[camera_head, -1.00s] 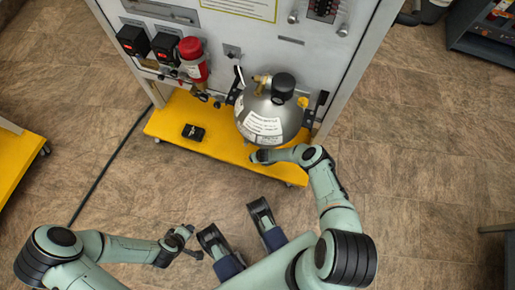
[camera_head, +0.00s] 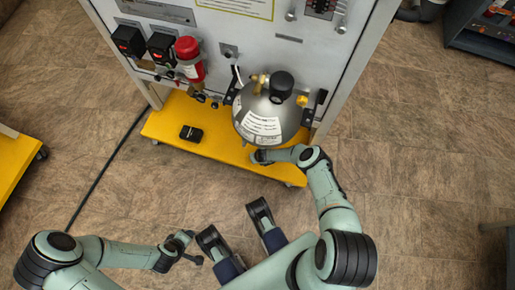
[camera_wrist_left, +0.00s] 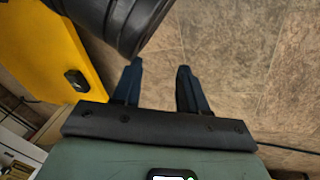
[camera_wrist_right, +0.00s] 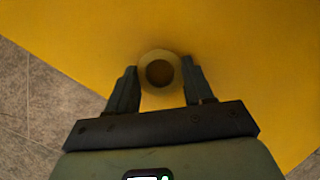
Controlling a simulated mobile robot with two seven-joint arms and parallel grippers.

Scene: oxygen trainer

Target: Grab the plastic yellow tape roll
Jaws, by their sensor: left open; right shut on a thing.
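The yellow tape roll (camera_wrist_right: 160,72) shows in the right wrist view as a pale yellow ring with a dark hole, between my right fingers. My right gripper (camera_wrist_right: 158,88) is shut on it, just above the yellow platform. In the head view my right gripper (camera_head: 260,157) is beside the lower front of the grey bottle, and the roll cannot be made out there. My left gripper (camera_wrist_left: 155,82) is open and empty above the floor. In the head view it (camera_head: 195,257) is at the lower left, well away from the platform.
The yellow platform (camera_head: 222,153) of the grey cabinet (camera_head: 302,57) carries a small black box (camera_head: 191,133). The round grey bottle (camera_head: 262,113) stands close to my right gripper. A black cable (camera_head: 103,175) crosses the floor at left. Open floor lies at right.

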